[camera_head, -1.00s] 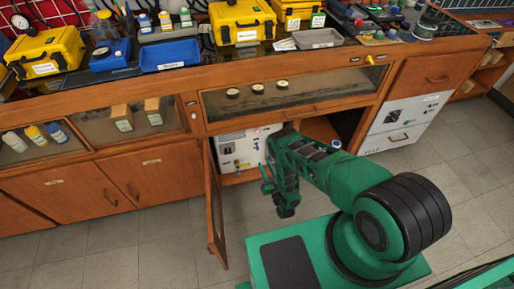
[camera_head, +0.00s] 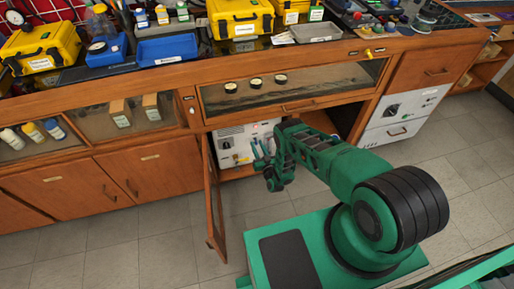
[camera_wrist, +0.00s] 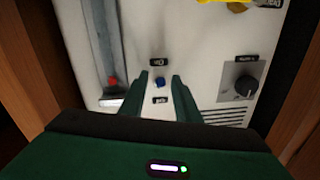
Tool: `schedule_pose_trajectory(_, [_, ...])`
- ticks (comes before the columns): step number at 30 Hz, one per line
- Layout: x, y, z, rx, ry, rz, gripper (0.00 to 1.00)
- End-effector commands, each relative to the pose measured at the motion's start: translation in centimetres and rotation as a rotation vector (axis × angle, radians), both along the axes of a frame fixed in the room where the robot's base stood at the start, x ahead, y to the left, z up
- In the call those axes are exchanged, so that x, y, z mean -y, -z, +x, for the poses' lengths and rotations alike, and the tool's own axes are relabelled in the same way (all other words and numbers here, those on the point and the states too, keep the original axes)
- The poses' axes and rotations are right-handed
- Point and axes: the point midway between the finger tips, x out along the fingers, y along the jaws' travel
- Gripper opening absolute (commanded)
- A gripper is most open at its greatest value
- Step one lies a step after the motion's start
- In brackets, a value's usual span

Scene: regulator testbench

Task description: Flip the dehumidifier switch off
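The dehumidifier (camera_head: 232,144) is a white-fronted box inside the open lower cabinet, partly hidden by my arm. In the wrist view its panel (camera_wrist: 215,40) fills most of the picture. My gripper (camera_wrist: 161,77) is open, one green finger on each side of the switch. I cannot tell whether either finger touches it. In the head view my gripper (camera_head: 262,153) is in front of the panel.
A black knob (camera_wrist: 245,87) is right of the switch, and a red button (camera_wrist: 113,80) is left. The open cabinet door (camera_head: 214,205) stands left of my arm. Wooden cabinet sides flank the panel. The drawer (camera_head: 300,92) with glass front lies above.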

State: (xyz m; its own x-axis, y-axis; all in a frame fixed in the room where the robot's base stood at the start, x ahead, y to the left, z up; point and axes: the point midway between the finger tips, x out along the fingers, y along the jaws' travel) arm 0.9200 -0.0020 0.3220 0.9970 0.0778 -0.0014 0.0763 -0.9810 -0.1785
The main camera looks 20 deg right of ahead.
Motion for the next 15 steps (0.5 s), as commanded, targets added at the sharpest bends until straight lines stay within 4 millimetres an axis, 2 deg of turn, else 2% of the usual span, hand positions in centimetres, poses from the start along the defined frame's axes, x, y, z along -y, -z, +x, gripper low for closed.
schedule_pose_trajectory(4, [0.0, 0.01, -0.02, 0.0, 0.0, 0.0, 0.3])
schedule_pose_trajectory(5, [0.0, 0.01, -0.02, 0.0, 0.0, 0.0, 0.25])
schedule_pose_trajectory(8, [-0.01, 0.01, -0.02, 0.0, 0.0, 0.0, 0.01])
schedule_pose_trajectory(15, [0.03, -0.01, -0.02, -0.003, 0.0, -0.001, 0.0])
